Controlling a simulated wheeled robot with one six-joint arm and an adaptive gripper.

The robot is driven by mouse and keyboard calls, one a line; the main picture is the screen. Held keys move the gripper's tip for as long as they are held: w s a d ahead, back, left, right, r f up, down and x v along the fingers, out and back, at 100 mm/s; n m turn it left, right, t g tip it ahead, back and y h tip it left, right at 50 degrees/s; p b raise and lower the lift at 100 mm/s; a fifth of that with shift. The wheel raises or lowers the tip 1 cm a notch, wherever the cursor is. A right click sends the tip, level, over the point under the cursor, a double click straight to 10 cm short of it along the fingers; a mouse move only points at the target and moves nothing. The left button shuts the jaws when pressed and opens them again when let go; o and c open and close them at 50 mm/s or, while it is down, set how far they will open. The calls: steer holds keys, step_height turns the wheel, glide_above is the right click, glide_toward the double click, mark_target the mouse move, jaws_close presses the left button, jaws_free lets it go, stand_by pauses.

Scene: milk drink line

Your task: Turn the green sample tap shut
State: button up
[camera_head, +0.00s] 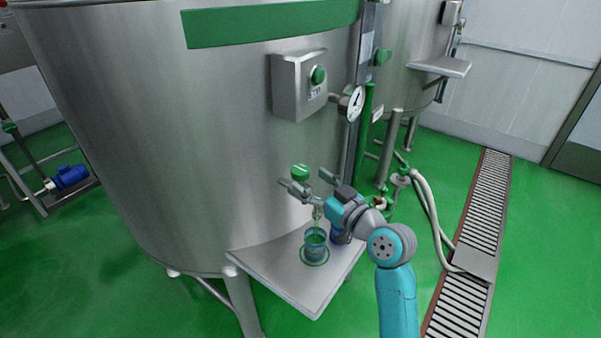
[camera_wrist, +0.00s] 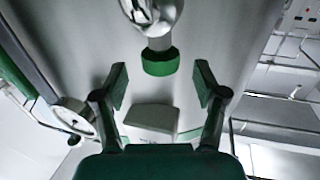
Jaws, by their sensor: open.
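The green sample tap (camera_head: 300,172) sticks out from the steel tank wall above a small shelf. In the wrist view its green round knob (camera_wrist: 160,62) lies centred just beyond my fingertips, with metal tap body behind it. My gripper (camera_head: 304,179) is open and empty, one finger on each side of the knob. I see clear gaps at both sides, so no contact shows. In the wrist view my gripper (camera_wrist: 160,80) has its green-padded fingers spread wide. The spout is partly hidden by my gripper in the head view.
A clear cup (camera_head: 315,240) stands on a green ring on the shelf (camera_head: 270,268). A dark blue object (camera_head: 337,236) beside it is partly hidden by my arm. A control box (camera_head: 298,85) and a gauge (camera_head: 356,103) are above.

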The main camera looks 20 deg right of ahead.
mark_target(306, 178)
steer(key=shift+x, duration=2.4)
steer(key=shift+s, duration=0.1)
steer(key=c, duration=1.2)
